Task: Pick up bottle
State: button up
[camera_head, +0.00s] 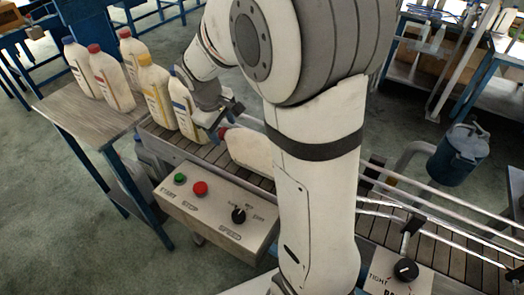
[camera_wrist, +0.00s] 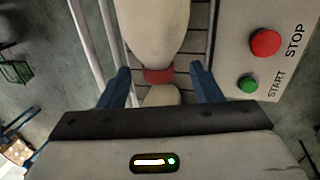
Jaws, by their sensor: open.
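A white bottle (camera_head: 250,150) with a red cap lies on its side on the conveyor, partly hidden behind my arm. In the wrist view its pale body (camera_wrist: 156,30) fills the top middle, with the red cap (camera_wrist: 158,75) pointing toward my gripper. My gripper (camera_head: 224,116) is open, low over the conveyor at the cap end. In the wrist view its two blue fingers stand apart, one on each side of the cap. A pale rounded shape shows between the fingers below the cap; I cannot tell what it is.
A yellow-capped bottle (camera_head: 157,92) and a blue-capped bottle (camera_head: 186,105) stand upright close left of my gripper. Several more bottles stand on the side table (camera_head: 75,108). A control box (camera_head: 215,207) fronts the conveyor (camera_head: 180,146). Rails (camera_wrist: 88,45) run along it.

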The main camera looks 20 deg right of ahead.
jog(key=x, duration=0.5)
jog(key=shift+w+d+f+p, duration=0.1)
jog(key=shift+d+f+p, duration=0.2)
jog(key=shift+p, duration=0.1)
jog(key=shift+a, duration=0.1)
jog(key=c, duration=1.1)
